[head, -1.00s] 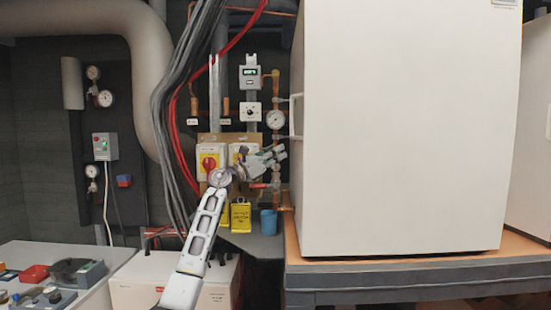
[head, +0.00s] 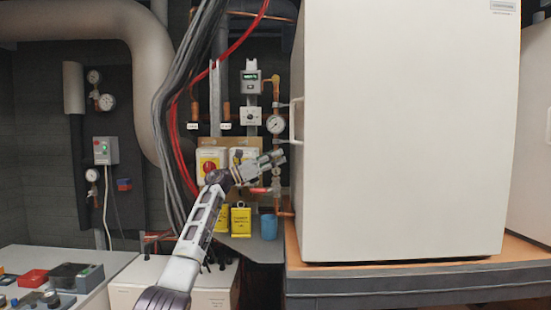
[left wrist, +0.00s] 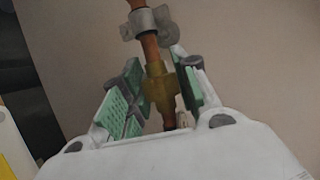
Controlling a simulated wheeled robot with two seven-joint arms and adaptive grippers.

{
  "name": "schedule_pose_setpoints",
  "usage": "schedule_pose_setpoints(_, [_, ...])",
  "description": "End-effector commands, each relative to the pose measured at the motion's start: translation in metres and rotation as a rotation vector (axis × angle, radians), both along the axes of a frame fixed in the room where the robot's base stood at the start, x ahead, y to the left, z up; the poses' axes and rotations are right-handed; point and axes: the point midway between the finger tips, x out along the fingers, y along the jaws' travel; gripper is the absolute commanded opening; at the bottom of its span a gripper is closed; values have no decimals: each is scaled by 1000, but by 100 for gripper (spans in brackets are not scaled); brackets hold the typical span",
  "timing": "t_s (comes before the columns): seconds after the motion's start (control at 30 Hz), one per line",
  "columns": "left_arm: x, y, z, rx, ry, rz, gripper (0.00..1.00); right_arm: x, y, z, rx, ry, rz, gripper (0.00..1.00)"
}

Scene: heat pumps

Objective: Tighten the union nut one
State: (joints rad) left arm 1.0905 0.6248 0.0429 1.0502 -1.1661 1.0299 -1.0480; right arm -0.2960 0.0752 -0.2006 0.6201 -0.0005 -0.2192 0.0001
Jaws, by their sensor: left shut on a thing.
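The brass union nut (left wrist: 158,88) sits on a vertical copper pipe, just below a grey pipe clamp (left wrist: 148,22) in the left wrist view. My left gripper (left wrist: 160,78) has its green-padded fingers on either side of the nut and is shut on it. In the head view, my left gripper (head: 279,158) reaches the copper pipe (head: 276,98) beside the white cabinet, below the round gauge (head: 276,124). The nut is hidden by the fingers there. My right gripper is in neither view.
The large white cabinet (head: 400,130) stands close on the right of the pipe. A red-handled valve (head: 260,190), a blue cup (head: 268,227) and yellow tags (head: 241,221) are below the gripper. Red and grey cables (head: 172,110) hang left of it.

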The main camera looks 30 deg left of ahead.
Motion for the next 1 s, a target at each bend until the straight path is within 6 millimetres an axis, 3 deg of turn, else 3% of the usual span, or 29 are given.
schedule_pose_setpoints(0.47, [0,0,0,1,1,-10,6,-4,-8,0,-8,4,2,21])
schedule_pose_setpoints(0.5, [0,0,0,1,1,-10,31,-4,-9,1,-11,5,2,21])
schedule_pose_setpoints(0.67, [0,0,0,1,1,-10,52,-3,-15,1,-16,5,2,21])
schedule_pose_setpoints(0.9, [0,0,0,0,0,-10,52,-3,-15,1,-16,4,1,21])
schedule_pose_setpoints(1.0, [0,0,0,0,0,-10,52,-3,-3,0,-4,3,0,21])
